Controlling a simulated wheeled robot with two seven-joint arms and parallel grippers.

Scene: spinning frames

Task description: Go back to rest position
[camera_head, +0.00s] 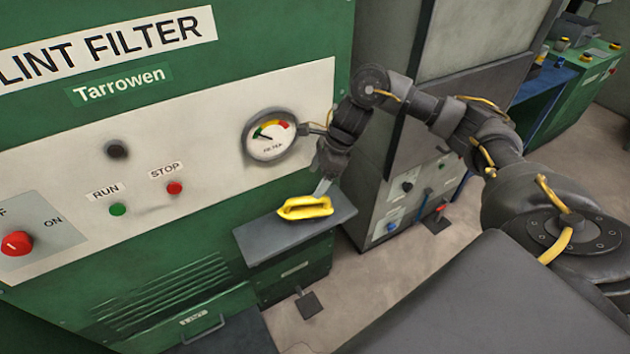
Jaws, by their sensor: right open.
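My right arm reaches in from the right, and its gripper (321,187) points down over the small grey shelf (265,241) on the front of the green lint filter machine (90,220). The gripper is open. A yellow object with a loop-like handle shape (305,208) lies on the shelf, right below and beside the fingertips. I cannot tell whether the fingers touch it. My left gripper is not in view.
The machine's panel carries a round gauge (269,135) close to the gripper, a green RUN button (117,209), a red STOP button (174,188) and a red knob (16,243). A grey cabinet (398,195) stands close behind my forearm. Open floor (325,300) shows below the shelf.

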